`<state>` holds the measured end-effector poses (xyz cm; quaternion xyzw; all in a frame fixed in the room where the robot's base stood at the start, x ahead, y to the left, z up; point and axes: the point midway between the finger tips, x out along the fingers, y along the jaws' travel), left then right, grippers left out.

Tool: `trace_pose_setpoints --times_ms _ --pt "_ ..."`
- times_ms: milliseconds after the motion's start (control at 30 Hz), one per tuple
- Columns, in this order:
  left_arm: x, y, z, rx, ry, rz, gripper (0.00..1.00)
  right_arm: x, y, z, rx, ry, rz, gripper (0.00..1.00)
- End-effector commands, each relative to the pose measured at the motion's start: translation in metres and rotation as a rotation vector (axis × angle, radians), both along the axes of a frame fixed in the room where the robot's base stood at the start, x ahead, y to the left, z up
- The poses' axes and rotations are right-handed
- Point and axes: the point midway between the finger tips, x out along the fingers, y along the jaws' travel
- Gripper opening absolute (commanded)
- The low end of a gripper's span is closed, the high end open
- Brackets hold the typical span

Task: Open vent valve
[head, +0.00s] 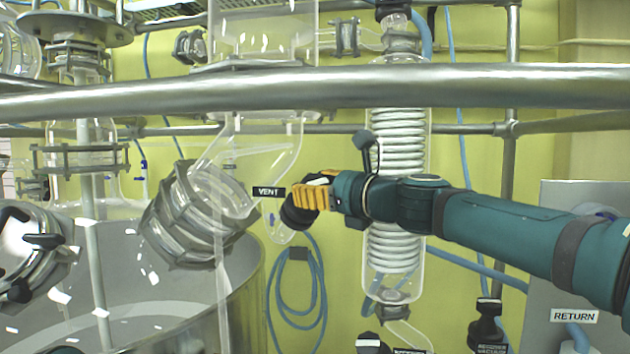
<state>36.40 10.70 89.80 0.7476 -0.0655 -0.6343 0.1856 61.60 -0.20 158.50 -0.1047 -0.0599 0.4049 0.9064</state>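The vent valve's black knob (297,216) shows in the middle of the head view, beside the black VENT label (269,192). It sits by the lower end of a clear glass vessel. My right gripper (306,195) reaches in from the right, its yellow fingers at the knob and overlapping it in the picture. The fingers and wrist hide part of the knob, so I cannot tell whether they are closed on it or only beside it. My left gripper is not in view.
A thick metal rail (480,86) crosses the view above my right arm. A glass coil condenser (395,265) stands behind my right wrist. A large clamped glass flange (195,215) is left of the label. Blue hose (318,300) hangs below the knob.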

Motion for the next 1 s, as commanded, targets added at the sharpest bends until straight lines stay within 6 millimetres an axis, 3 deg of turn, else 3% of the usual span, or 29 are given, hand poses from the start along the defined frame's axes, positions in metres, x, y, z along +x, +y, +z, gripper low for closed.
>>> trace_pose_setpoints --times_ms 100,400,1000 --pt "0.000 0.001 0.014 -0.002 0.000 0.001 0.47 0.002 -0.001 0.003 -0.067 -0.042 0.077 0.16" --pt "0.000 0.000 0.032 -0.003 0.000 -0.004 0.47 0.001 0.000 0.002 -0.230 -0.152 0.275 0.16" --pt "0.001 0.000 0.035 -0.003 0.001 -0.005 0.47 0.000 0.000 0.000 -0.416 -0.278 0.500 0.16"
